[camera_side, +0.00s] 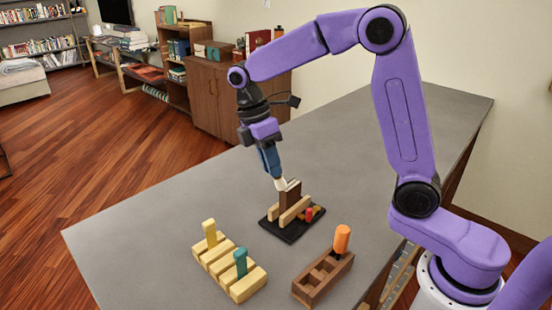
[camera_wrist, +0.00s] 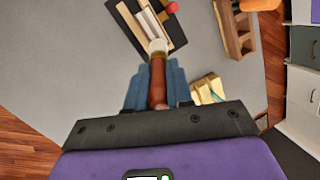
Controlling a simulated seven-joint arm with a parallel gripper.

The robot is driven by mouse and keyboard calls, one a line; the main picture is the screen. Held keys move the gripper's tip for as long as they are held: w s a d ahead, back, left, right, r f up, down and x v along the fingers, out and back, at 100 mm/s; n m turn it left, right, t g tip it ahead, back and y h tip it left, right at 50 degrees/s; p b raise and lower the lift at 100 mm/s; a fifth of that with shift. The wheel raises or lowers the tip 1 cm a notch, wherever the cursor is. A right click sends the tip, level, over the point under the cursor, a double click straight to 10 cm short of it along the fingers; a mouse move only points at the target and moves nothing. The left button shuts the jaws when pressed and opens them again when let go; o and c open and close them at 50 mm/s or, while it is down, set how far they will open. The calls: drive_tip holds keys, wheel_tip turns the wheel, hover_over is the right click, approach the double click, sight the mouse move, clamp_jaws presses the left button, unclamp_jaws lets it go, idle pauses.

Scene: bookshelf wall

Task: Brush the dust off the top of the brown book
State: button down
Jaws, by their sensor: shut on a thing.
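My gripper (camera_side: 271,165) is shut on a brush, its blue fingers on either side of the brown handle (camera_wrist: 157,82). The brush's pale tip (camera_side: 280,184) points down and also shows in the wrist view (camera_wrist: 158,46). The brown book (camera_side: 292,194) stands upright between pale wooden blocks on a black base (camera_side: 290,232). The brush tip is at the book's top left end; whether it touches cannot be told. The book's pale top edge shows in the wrist view (camera_wrist: 151,22), just beyond the brush tip. No dust can be made out.
A red piece (camera_side: 309,213) lies on the base's right side. A pale wooden rack (camera_side: 228,268) holds yellow and teal pieces at the front left. A brown rack (camera_side: 322,279) holds an orange-handled piece (camera_side: 341,239). The grey table is clear behind and left.

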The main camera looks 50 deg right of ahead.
drive_tip(key=shift+d, duration=2.45)
drive_tip(key=shift+s+a+r, duration=0.1)
drive_tip(key=shift+s+a, duration=0.05)
drive_tip(key=shift+a, duration=1.1)
drive_tip(key=shift+s+a+r, duration=0.1)
drive_tip(key=shift+s+a, duration=0.05)
drive_tip(key=shift+a, duration=1.05)
drive_tip(key=shift+r, duration=3)
drive_tip(key=shift+r, duration=1.5)
drive_tip(key=shift+f, duration=0.1)
